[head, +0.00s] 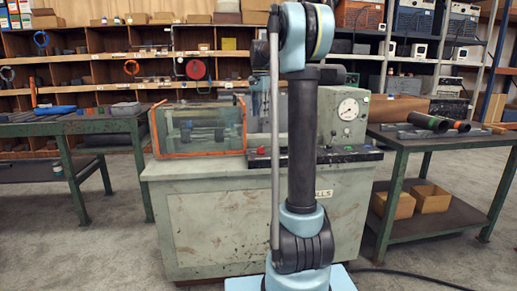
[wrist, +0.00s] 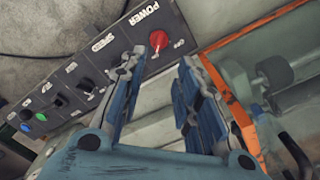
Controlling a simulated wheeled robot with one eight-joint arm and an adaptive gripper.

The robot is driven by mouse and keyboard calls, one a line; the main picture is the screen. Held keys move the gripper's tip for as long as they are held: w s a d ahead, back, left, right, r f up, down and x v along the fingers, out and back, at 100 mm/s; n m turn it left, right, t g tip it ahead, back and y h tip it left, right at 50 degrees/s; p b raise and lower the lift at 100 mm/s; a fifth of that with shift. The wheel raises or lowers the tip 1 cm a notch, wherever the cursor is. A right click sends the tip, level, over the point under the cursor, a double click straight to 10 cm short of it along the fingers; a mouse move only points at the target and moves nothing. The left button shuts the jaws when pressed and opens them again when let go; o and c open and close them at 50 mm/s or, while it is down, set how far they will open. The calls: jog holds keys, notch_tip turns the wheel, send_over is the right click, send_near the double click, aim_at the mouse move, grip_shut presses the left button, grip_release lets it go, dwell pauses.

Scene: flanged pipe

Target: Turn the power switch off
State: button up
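The red power switch (wrist: 158,41) sits on a dark control panel (wrist: 120,33) under the label POWER in the wrist view. The picture is tilted there, and I cannot tell the switch's setting. My gripper (wrist: 160,62) is open, with blue-padded fingers on either side of the view and nothing between them. Its fingertips point toward the panel and appear just short of the red switch. In the head view a small red part (head: 261,150) shows on the machine (head: 215,215) left of my arm; my gripper does not show there.
The panel also bears a SPEED knob (wrist: 86,85), a green button (wrist: 41,116) and a blue button (wrist: 25,127). An orange-framed guard (wrist: 236,105) stands close to the right finger. Green workbenches (head: 70,125) flank the machine. Shelves stand behind.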

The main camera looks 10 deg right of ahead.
aim_at(261, 150)
notch_tip(261, 150, down, 17)
jog(key=shift+w+f, duration=0.1)
jog(key=shift+f, duration=0.1)
dwell(0.5)
grip_shut()
